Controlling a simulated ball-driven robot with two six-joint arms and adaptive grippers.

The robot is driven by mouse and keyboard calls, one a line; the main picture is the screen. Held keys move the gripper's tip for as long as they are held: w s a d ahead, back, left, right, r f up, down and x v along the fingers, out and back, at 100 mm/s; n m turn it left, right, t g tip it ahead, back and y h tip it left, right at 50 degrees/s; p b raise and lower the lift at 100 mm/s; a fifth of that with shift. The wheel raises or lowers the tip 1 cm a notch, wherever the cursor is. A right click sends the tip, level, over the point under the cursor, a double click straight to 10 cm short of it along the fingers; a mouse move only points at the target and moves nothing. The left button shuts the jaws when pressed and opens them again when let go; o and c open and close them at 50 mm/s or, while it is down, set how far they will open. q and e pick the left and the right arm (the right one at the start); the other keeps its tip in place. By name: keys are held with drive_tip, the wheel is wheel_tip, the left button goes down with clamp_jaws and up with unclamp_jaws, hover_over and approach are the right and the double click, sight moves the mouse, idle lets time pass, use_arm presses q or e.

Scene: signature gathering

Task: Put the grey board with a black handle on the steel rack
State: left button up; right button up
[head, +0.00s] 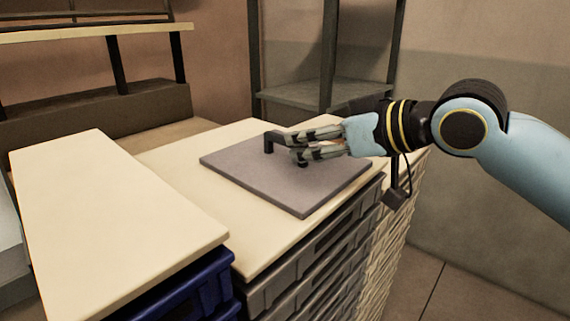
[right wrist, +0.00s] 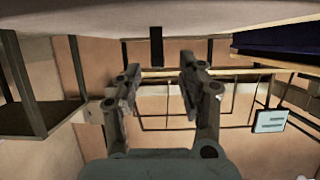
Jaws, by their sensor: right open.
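The grey board (head: 245,170) lies flat on the cream top of a stack of crates in the head view. Its black handle (head: 269,144) stands up from the board, partly hidden by my right gripper. My right gripper (head: 294,147) is open and low over the board, its fingers pointing left at the handle. In the right wrist view the dark handle (right wrist: 156,46) shows beyond the gap between the open fingers (right wrist: 160,68); I cannot tell if they touch it. The steel rack (head: 300,95), with dark posts and a grey shelf, stands behind the crates. My left gripper is out of view.
A second cream top (head: 110,215) over blue crates (head: 190,295) stands at the left front. A wooden-topped shelf (head: 90,32) is at the back left. The grey shelf of the steel rack looks bare where visible. Open floor (head: 470,292) lies at the right.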

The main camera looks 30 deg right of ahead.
sight(285, 151)
drive_tip(key=shift+p+x, duration=0.65)
drive_tip(key=shift+x, duration=2.05)
drive_tip(key=shift+d, duration=0.1)
clamp_jaws()
